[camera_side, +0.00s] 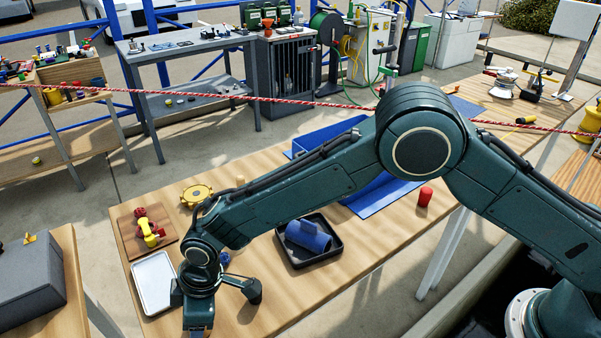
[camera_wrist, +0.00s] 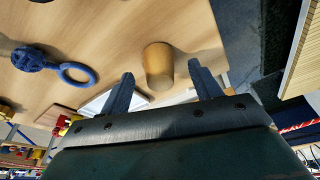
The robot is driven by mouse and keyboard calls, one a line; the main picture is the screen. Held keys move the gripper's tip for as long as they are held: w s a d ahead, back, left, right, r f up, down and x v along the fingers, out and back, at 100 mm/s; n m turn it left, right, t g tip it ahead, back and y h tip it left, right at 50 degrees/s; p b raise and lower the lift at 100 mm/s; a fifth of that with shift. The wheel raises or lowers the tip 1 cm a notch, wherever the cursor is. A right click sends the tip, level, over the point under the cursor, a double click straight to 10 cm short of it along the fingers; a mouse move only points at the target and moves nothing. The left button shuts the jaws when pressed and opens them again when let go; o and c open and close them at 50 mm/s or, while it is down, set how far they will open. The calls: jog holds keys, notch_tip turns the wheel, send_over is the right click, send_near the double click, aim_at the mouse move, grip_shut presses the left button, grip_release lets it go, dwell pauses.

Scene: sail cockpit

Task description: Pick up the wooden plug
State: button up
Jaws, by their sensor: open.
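The wooden plug (camera_wrist: 158,66) is a tan, rounded, tapered piece on the light wood bench top in the wrist view. My gripper (camera_wrist: 160,72) is open, with one finger to the left of the plug and one to the right in the picture. The plug shows between and just past the fingertips, and I see no contact. In the side view my gripper (camera_side: 197,328) is at the bottom edge and partly cut off. I cannot make out the plug there for certain.
A white tray (camera_side: 153,282) and a board (camera_side: 127,232) with a red and yellow fitting are close by. A black tray (camera_side: 284,252) holds a blue roll (camera_side: 308,237). A blue rope knot with a ring (camera_wrist: 77,73) lies left of the plug. A red cylinder (camera_side: 425,196) stands farther right.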

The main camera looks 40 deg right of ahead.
jog(key=shift+a+f, duration=0.15)
jog(key=shift+f, duration=0.5)
jog(key=c, duration=1.1)
